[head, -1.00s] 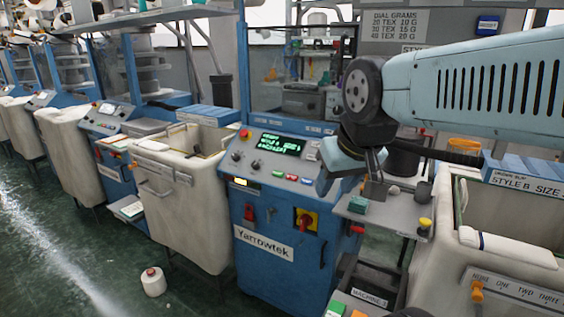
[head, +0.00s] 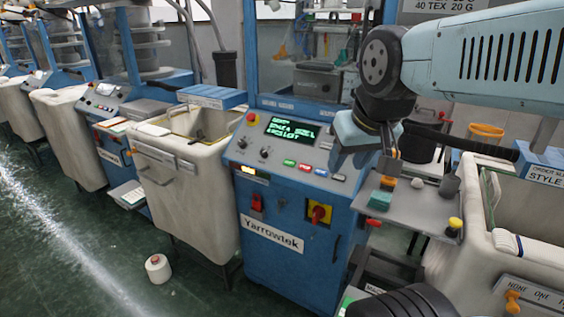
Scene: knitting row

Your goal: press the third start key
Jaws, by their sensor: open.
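The nearest blue Yarrowtek machine (head: 290,245) has a sloped control panel (head: 262,163) with a lit green-text screen (head: 291,131). Below the screen is a row of small keys: a green key (head: 289,162), a red key (head: 304,167), a blue key (head: 321,172) and a pale key (head: 338,177). Their labels are too small to read. A second machine's panel (head: 103,102) shows farther left, with others beyond it. My gripper (head: 388,166) is open, pointing down to the right of the key row, above a small side shelf and apart from the keys.
The side shelf (head: 405,205) holds a teal block (head: 380,199) and small grey items. A red emergency button (head: 252,117) and dark knobs (head: 264,153) share the panel. Cream bins (head: 190,190) stand between machines. A yarn cone (head: 158,268) lies on the open green floor.

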